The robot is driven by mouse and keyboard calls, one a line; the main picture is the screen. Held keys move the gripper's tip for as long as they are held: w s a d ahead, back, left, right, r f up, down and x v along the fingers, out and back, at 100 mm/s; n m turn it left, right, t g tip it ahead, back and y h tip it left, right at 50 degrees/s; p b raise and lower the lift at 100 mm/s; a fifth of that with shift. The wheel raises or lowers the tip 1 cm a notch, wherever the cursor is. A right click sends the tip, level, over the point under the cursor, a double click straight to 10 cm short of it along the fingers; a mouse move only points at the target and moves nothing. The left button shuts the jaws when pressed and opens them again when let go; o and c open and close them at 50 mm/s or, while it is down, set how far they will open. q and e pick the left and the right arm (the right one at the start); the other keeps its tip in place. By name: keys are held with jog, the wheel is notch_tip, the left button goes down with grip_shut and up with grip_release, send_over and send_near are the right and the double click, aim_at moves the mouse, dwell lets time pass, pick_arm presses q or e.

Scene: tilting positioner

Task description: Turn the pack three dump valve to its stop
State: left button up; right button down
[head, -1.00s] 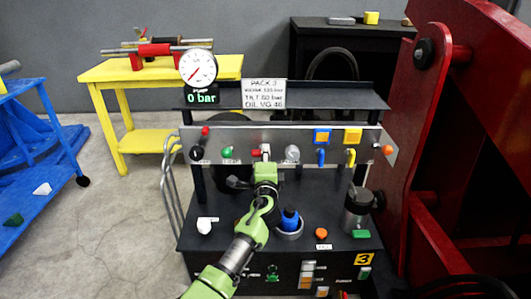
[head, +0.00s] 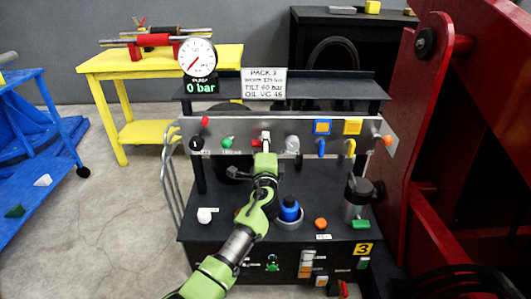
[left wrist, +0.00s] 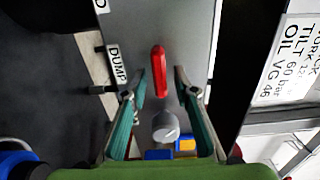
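The dump valve's red lever (left wrist: 158,72) stands out from the grey panel beside a DUMP label (left wrist: 117,63) in the left wrist view. In the head view the red and white valve (head: 265,137) shows just above my left gripper (head: 264,152). In the left wrist view my left gripper (left wrist: 161,82) is open, with one finger on each side of the lever's lower end. I see a gap on both sides, and whether the fingertips reach lever depth is unclear. My right gripper is not in view.
A grey knob (head: 292,144), a green knob (head: 227,142) and blue (head: 321,146) and yellow (head: 350,147) levers sit along the same panel. A pressure gauge (head: 197,57) reads 0 bar. A blue-capped part (head: 289,209) stands on the deck below. A red frame (head: 460,150) closes off the right.

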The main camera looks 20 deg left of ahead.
pick_arm(q)
jog(key=v, duration=1.1)
jog(key=shift+s, duration=0.3)
jog(key=shift+d, duration=0.1)
